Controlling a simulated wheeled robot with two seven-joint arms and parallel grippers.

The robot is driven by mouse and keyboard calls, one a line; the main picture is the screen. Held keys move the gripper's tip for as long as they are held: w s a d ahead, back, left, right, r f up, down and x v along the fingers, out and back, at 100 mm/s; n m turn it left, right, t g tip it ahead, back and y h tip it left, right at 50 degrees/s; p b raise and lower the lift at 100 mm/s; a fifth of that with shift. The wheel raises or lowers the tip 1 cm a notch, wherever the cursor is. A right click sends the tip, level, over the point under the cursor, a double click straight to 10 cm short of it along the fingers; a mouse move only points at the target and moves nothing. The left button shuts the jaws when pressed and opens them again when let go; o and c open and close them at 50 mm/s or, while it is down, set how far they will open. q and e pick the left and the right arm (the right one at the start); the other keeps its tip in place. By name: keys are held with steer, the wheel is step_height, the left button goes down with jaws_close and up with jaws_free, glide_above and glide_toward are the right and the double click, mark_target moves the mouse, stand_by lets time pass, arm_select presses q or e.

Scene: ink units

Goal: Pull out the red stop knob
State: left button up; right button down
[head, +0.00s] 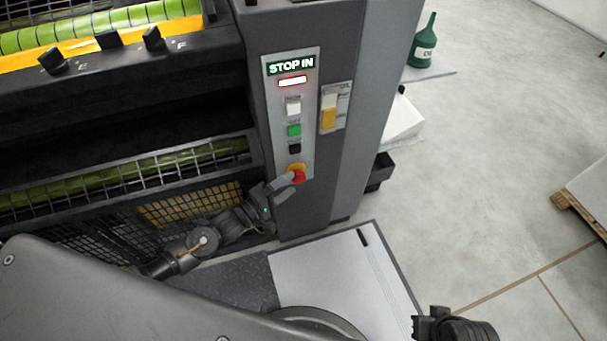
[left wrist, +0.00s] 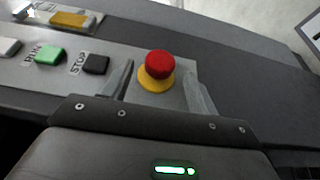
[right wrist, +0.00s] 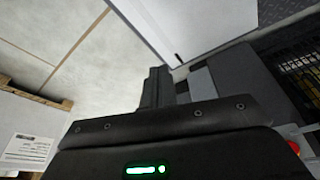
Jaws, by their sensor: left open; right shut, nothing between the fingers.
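The red stop knob (head: 299,177) sits on a yellow base at the bottom of the grey control panel (head: 309,130). The sign above the buttons reads "STOP IN". In the left wrist view the red knob (left wrist: 159,65) stands between my two fingers, with a finger on either side and gaps visible. My left gripper (head: 285,186) is open at the knob, partly covering it in the head view. My right gripper (head: 418,326) is shut and empty at the lower right, away from the panel. Its closed fingers also show in the right wrist view (right wrist: 157,88).
A white button (head: 293,107), a green RUN button (head: 294,130) and a black STOP button (head: 294,149) are above the knob. A yellow switch (head: 328,118) is beside them. The press with wire guards (head: 190,207) stands left. Open floor (head: 480,170) lies right.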

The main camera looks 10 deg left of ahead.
mark_target(303, 175)
arm_select(q)
steer(key=x, duration=0.6)
steer(key=shift+d+b, duration=0.1)
steer(key=shift+b, duration=0.2)
steer(key=shift+w+d, duration=0.1)
steer(key=shift+w, duration=0.1)
arm_select(e)
steer(key=shift+v, duration=1.1)
steer(key=shift+s, duration=0.1)
